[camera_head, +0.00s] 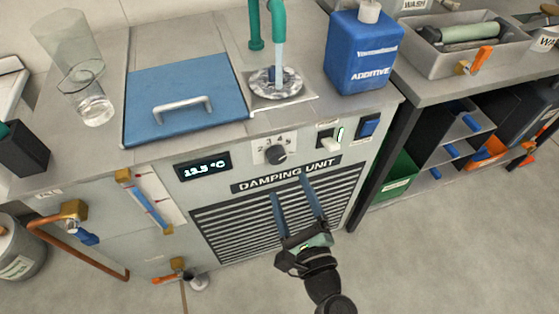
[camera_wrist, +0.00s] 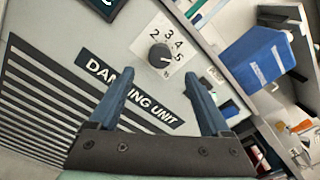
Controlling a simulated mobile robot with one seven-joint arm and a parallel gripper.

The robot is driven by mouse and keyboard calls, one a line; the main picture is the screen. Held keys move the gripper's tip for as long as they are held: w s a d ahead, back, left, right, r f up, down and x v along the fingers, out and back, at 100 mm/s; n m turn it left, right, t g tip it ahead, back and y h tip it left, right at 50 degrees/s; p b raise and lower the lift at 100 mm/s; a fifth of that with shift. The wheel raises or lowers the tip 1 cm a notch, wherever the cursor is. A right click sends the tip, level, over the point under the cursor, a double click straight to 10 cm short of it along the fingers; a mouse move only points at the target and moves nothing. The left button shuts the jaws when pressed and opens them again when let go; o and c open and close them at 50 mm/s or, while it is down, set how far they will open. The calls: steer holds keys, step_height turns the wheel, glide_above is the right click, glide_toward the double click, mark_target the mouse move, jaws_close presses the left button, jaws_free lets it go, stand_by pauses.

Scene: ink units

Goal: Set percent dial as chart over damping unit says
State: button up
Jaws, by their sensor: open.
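The percent dial (camera_head: 276,155) is a dark round knob on a white plate on the damping unit's front panel (camera_head: 215,205). In the wrist view the dial (camera_wrist: 160,55) has the numbers 2, 3, 4 and 5 around it and a percent sign below; where its pointer stands is too small to tell. My gripper (camera_head: 290,187) is open and empty, in front of the grille below the dial. In the wrist view its fingertips (camera_wrist: 159,75) lie either side of the space below the dial, apart from it. No chart shows in either view.
A temperature display (camera_head: 203,167) is left of the dial; switches (camera_head: 329,138) are right of it. On top are a blue lid (camera_head: 185,100), a running tap (camera_head: 278,40) and a blue additive jug (camera_head: 362,55). A glass cylinder (camera_head: 95,105) stands at left. Open floor lies below right.

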mark_target(278, 160)
steer(key=x, duration=0.8)
jaws_close()
